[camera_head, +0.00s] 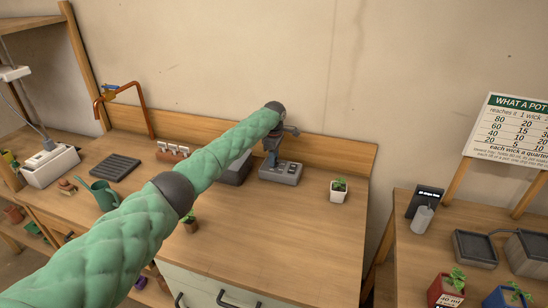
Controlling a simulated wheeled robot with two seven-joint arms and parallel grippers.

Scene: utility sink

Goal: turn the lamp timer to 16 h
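I cannot clearly make out a lamp timer or an hour dial. A white box (48,165) with dark details on its face stands at the left end of the bench, and a grey cord runs up from it. A small grey device (281,173) with dark marks on its front stands near the backboard. My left arm, in a green quilted sleeve, crosses from the lower left. My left gripper (271,156) points down at the grey device; contact and finger opening are too small to tell. My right gripper is out of view.
A dark box beside the device is partly hidden by my arm. A potted plant (338,190) stands to its right. A green watering can (103,194), black tray (115,167) and copper tap (125,95) are left. The bench's right front is clear; a sign (512,130) stands right.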

